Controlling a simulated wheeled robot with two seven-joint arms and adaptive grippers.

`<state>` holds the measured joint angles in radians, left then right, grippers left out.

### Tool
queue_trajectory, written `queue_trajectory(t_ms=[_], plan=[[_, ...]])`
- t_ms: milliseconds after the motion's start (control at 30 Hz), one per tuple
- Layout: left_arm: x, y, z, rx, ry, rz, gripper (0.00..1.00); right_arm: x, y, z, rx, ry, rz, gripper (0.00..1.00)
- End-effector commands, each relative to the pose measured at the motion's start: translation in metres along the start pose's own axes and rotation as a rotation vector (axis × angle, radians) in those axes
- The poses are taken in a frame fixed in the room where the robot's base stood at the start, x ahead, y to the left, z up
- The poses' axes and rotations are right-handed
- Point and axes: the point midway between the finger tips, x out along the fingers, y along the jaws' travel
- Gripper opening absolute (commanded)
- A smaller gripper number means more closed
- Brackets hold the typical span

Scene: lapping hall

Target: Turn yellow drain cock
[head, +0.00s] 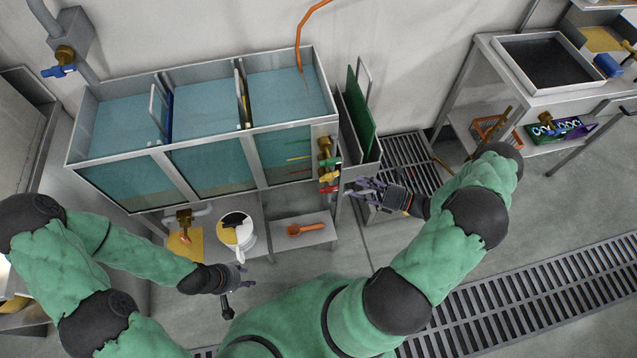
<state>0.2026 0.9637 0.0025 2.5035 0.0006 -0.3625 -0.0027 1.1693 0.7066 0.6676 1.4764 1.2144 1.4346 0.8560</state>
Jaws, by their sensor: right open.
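The yellow drain cock (329,176) is in the stack of brass cocks at the right front corner of the water tank (205,137). A green-handled cock (331,162) sits just above it and a red-handled cock (329,189) just below it. My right gripper (362,190) is open, to the right of the cocks, with its fingers pointing left towards them. A small gap shows between the fingertips and the handles. My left gripper (238,279) is low in front of the tank, near a white jug, and its finger opening is unclear.
A white jug (245,236) and an orange scoop (306,229) are on the shelf below the tank. A brass valve (184,216) hangs under the tank at left. A green panel (361,113) stands right of the tank. Floor grating (540,300) runs at lower right.

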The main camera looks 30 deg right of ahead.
Motion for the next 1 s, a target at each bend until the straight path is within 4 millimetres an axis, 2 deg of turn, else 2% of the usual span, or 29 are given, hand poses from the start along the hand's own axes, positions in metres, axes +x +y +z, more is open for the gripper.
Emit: queue_trajectory(t_ms=[167,400,600,800,1000], plan=[[0.005,-0.002,0.0,0.001,0.0,0.0,0.4,0.024,0.001,-0.002,-0.001,0.004,0.006,0.52],[0.016,-0.006,-0.001,0.0,0.0,0.0,0.4,0.067,0.001,-0.002,-0.003,0.006,0.007,0.52],[0.022,-0.008,-0.001,0.0,0.0,0.0,0.4,0.094,0.001,-0.002,-0.003,0.006,0.006,0.52],[0.024,-0.009,-0.001,0.0,0.0,0.0,0.4,0.105,0.001,-0.002,-0.004,0.005,0.004,0.52],[0.024,-0.009,-0.001,0.0,0.0,0.0,0.4,0.106,0.001,-0.001,-0.003,0.004,0.002,0.52]])
